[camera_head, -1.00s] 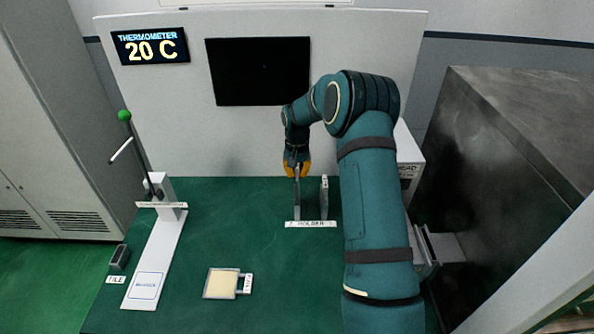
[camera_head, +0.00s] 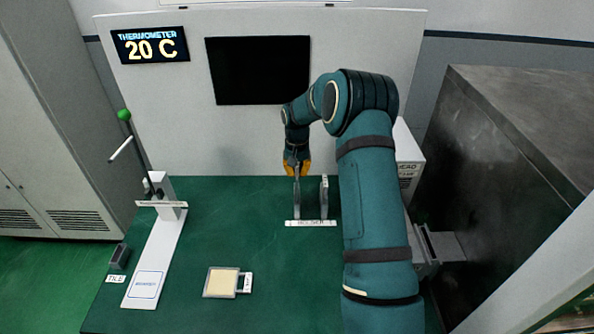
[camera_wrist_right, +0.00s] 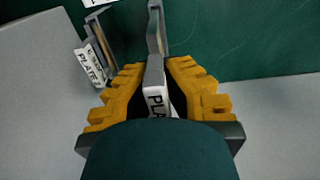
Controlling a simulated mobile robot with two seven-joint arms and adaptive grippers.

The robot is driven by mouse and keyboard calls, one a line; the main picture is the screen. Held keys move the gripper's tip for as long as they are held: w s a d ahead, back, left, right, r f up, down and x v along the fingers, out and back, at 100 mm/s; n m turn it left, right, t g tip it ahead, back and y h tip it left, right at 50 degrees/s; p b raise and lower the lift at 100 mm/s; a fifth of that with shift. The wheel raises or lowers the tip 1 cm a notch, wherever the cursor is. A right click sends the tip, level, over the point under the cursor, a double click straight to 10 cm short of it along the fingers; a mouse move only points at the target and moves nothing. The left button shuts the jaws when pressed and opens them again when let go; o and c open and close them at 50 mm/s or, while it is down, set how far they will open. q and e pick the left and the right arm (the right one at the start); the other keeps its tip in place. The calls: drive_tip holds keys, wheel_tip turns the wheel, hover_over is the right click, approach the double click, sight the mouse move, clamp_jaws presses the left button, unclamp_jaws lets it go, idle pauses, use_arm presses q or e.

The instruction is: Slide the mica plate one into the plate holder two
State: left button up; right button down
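My right gripper (camera_head: 297,168) points down over the left side of the labelled holder (camera_head: 310,223) at the back of the green table. In the right wrist view its yellow fingers (camera_wrist_right: 155,66) are closed on the tag end of an upright plate (camera_wrist_right: 154,35), whose label is partly hidden and its number unreadable. This plate also shows edge-on below the gripper in the head view (camera_head: 297,196). A second upright plate (camera_head: 324,197) stands at the right of the holder. It also shows at upper left in the wrist view (camera_wrist_right: 101,38). Whether the held plate is fully seated is hidden.
A framed cream plate with a tag (camera_head: 221,282) lies flat on the table (camera_head: 265,245). A white stand with a green-knobbed lever (camera_head: 155,245) and a small dark tile block (camera_head: 119,257) are at left. A white panel (camera_head: 240,140) stands close behind; the middle table is clear.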

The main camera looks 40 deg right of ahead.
sight(297, 190)
drive_tip(key=shift+f+b, duration=2.6)
drive_tip(key=shift+f, duration=1.55)
idle(0.3)
drive_tip(key=c, duration=1.1)
unclamp_jaws()
drive_tip(key=shift+o, duration=0.2)
drive_tip(key=shift+r, duration=0.15)
wheel_tip(297, 190, up, 12)
drive_tip(key=shift+f, duration=0.1)
